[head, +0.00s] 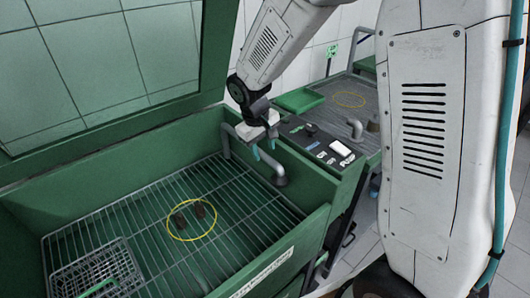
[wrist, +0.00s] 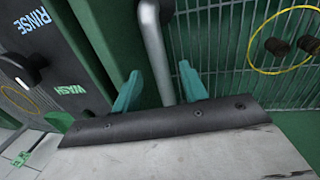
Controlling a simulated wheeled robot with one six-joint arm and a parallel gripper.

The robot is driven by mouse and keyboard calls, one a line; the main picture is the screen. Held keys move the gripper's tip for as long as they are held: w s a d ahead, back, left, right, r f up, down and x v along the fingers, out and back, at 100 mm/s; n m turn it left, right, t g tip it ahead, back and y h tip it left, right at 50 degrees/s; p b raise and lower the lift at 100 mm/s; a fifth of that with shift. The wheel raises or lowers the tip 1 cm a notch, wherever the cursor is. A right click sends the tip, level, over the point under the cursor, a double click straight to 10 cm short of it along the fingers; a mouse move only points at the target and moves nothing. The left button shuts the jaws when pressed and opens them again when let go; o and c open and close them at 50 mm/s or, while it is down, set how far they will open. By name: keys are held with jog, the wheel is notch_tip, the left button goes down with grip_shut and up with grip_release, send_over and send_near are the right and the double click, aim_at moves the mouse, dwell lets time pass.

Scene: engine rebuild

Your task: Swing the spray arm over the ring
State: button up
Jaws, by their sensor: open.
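The spray arm is a grey bent pipe (head: 279,181) at the right wall of the green wash basin. In the wrist view its pipe (wrist: 155,45) runs down between my fingers. The yellow ring (head: 191,241) lies on the basin's grate, left of the pipe, around two small dark brown parts (head: 199,211). The ring also shows at the upper right of the wrist view (wrist: 276,72). My gripper (head: 264,148) is open above the pipe, its teal fingers (wrist: 158,88) on either side of it in the picture. Contact cannot be told.
A wire basket (head: 95,272) sits in the basin's front left. A control panel with WASH and RINSE labels (wrist: 70,90) is beside the basin's right wall. The raised lid (head: 215,50) stands behind.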

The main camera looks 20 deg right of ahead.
jog(key=shift+d+f, duration=0.2)
jog(key=shift+f, duration=1)
grip_shut()
jog(key=shift+d, duration=0.15)
